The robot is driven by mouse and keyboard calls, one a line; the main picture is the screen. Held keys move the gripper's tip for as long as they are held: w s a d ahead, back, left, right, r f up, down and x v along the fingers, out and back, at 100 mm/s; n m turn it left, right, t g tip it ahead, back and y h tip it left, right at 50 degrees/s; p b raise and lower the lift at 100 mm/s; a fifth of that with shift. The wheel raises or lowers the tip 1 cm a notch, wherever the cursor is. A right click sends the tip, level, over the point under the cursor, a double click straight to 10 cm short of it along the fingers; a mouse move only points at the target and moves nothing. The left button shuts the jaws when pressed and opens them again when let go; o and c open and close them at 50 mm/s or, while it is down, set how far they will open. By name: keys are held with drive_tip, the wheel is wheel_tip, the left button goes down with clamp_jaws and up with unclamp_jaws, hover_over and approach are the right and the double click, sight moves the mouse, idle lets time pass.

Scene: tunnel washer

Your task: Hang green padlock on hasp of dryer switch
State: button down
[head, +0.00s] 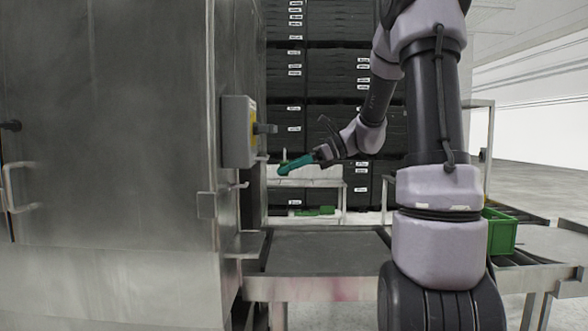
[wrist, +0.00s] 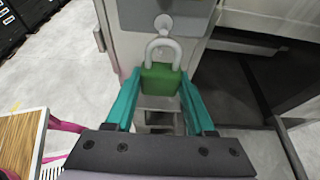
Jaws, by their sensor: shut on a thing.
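My gripper (head: 283,170), with teal fingers, is shut on the green padlock (wrist: 160,80), one finger at each side of its body. The padlock is upright, with its pale grey shackle pointing away from my gripper. A round light peg (wrist: 163,22) on a grey panel shows just beyond the shackle; I cannot tell whether they touch. In the head view, the dryer switch (head: 235,147) is a grey box with a yellow plate and dark handle on the metal cabinet's side. My gripper is right of it and slightly lower. The hasp cannot be told apart clearly.
The large metal cabinet (head: 110,150) fills the left. A small bracket (head: 206,205) and thin peg (head: 240,185) stick out below the switch. A conveyor table (head: 320,250) lies beneath my arm. A green crate (head: 502,232) stands right; black bins (head: 335,75) are stacked behind.

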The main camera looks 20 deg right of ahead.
drive_tip(key=shift+r+x, duration=0.25)
drive_tip(key=shift+x, duration=1.2)
drive_tip(key=shift+r+x, duration=0.2)
drive_tip(key=shift+x, duration=1.25)
drive_tip(key=shift+a, duration=0.2)
drive_tip(key=shift+c, duration=0.9)
unclamp_jaws()
